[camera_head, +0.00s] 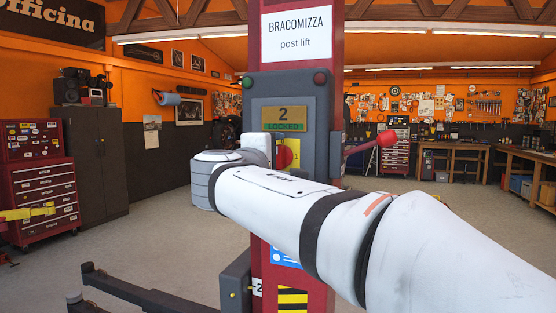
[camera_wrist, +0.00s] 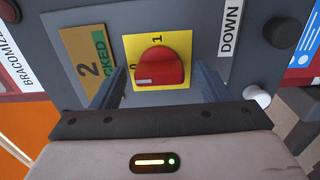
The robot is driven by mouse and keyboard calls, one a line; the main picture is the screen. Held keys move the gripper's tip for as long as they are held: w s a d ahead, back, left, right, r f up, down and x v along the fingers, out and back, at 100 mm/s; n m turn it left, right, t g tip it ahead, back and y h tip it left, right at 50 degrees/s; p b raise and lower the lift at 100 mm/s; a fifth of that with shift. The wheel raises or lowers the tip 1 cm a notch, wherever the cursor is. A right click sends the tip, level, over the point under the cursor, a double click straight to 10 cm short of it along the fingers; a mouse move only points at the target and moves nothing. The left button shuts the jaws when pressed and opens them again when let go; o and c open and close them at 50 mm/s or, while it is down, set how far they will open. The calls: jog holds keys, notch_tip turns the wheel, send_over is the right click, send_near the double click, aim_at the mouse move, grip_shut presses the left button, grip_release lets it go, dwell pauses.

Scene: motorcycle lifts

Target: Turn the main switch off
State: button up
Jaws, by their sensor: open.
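The main switch is a red rotary knob (camera_wrist: 160,67) on a yellow plate (camera_wrist: 178,43) marked 0 and 1. It also shows in the head view (camera_head: 285,155), partly covered by my arm. A short white mark shows on the knob's face; I cannot tell surely which number it points to. My gripper (camera_wrist: 160,84) is open in the wrist view, one finger on each side of the knob, with gaps on both sides. Whether the fingertips reach past the knob's face is unclear. In the head view the fingers are hidden.
The grey control box (camera_head: 260,92) on the red lift post carries a "2 LOCKED" display (camera_head: 284,118). A red-tipped lever (camera_head: 387,139) sticks out to the right. A dark lift arm (camera_head: 140,291) lies low left.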

jog(key=shift+s, duration=0.1)
jog(key=b+v, duration=0.1)
jog(key=v, duration=0.6)
jog(key=shift+s+a, duration=0.15)
jog(key=shift+s, duration=0.15)
jog(key=s+d+f+m+g+p, duration=0.35)
jog(key=d+f+m+g, duration=0.4)
jog(key=d+f, duration=1.05)
jog(key=s+d+f+m+g+y+p, duration=0.1)
jog(key=s+f+m+g+y, duration=0.5)
jog(key=s+f, duration=0.8)
notch_tip(320, 180, down, 3)
jog(key=shift+s+d+r+m+g+p, duration=0.1)
jog(key=shift+s+d+m+g+p, duration=0.25)
jog(key=shift+p, duration=0.3)
jog(key=shift+a, duration=0.1)
